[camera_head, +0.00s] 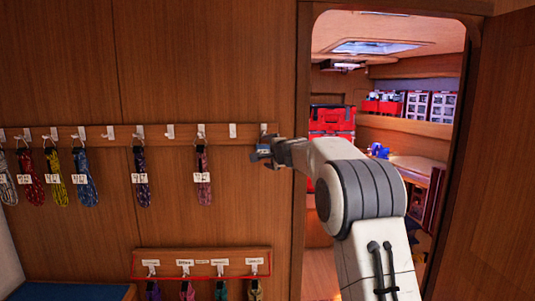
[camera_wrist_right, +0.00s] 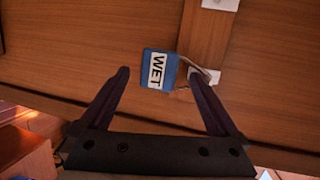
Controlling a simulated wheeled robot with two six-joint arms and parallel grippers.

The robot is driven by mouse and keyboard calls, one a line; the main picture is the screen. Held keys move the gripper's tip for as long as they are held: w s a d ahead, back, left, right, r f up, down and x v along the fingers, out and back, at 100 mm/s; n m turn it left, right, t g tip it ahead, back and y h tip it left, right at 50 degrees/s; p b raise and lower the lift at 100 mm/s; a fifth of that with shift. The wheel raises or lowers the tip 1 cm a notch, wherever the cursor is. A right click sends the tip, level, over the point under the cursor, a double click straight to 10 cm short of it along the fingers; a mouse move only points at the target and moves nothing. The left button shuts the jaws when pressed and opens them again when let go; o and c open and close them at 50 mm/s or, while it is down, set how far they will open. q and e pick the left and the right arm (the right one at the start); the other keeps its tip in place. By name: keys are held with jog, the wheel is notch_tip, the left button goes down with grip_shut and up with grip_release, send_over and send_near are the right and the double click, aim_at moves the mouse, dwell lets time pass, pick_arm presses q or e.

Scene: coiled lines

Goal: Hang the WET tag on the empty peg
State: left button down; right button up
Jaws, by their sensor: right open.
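The WET tag (camera_wrist_right: 158,70) is a small blue block with a white label, seen between the fingers in the right wrist view. A pale loop runs from it toward a white peg (camera_wrist_right: 207,77) on the wooden rail; I cannot tell for sure whether the loop sits over the peg. My right gripper (camera_wrist_right: 165,100) is open, one finger on each side of the tag with gaps showing. In the head view the right gripper (camera_head: 263,156) is at the right end of the upper rail (camera_head: 185,134), just below its last peg (camera_head: 267,128). My left gripper is out of view.
Several coiled lines hang on the upper rail, such as a pink one (camera_head: 203,178) and a blue one (camera_head: 85,180). Bare pegs show between them, one (camera_head: 233,131) near the gripper. A lower red-edged rack (camera_head: 217,266) holds more lines. A doorway opens at right.

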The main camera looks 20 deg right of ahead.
jog(key=b+v, duration=0.3)
jog(key=v, duration=0.6)
jog(key=s+a+f+n+g, duration=0.35)
jog(key=s+f, duration=0.35)
jog(key=f, duration=0.3)
jog(key=s+a+f+n+g+y, duration=0.1)
jog(key=s+a+f+n+g, duration=0.2)
jog(key=s+f+n, duration=0.5)
jog(key=s+a+f+n+g, duration=0.2)
jog(key=s+a+f+g, duration=0.3)
jog(key=f, duration=0.7)
jog(key=s+f+n+g, duration=0.2)
jog(key=s+f+n, duration=0.4)
jog(key=s, duration=0.8)
jog(key=s+a+r+n+g, duration=0.1)
jog(key=s+a+r+n, duration=0.1)
jog(key=s+a, duration=0.4)
jog(key=s+a+r+n+g+b, duration=0.1)
jog(key=s+a+n, duration=0.3)
jog(key=s+a, duration=0.2)
jog(key=shift+s+a+r, duration=0.35)
jog(key=shift+s, duration=0.05)
